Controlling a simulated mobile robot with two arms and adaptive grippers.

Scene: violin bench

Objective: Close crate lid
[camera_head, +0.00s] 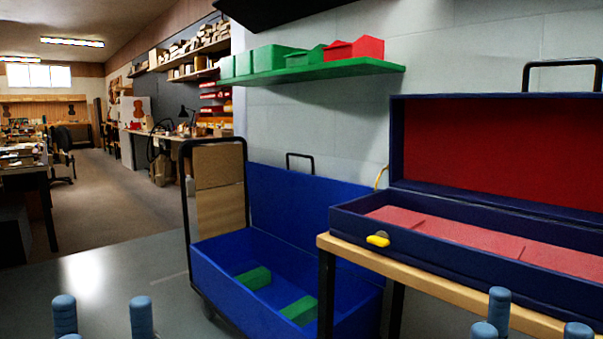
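A blue crate (228,286) stands low on a trolley in the middle, with green blocks (299,310) inside. Its blue lid (290,207) stands raised at the back, with a black handle on top. To the right, a dark blue case (465,262) with red lining sits on a wooden table. Its lid (500,150) is also up, and a yellow latch (378,240) is on its front. My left gripper (102,318) and my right gripper (536,322) show only blue fingertips at the bottom edge. Both are spread open and empty, apart from the crate and case.
The wooden table edge (450,293) stands beside the crate's right end. The trolley's black upright handle (187,210) rises at the crate's left. A green shelf (315,71) with green and red boxes hangs above. Open floor (110,275) lies to the left.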

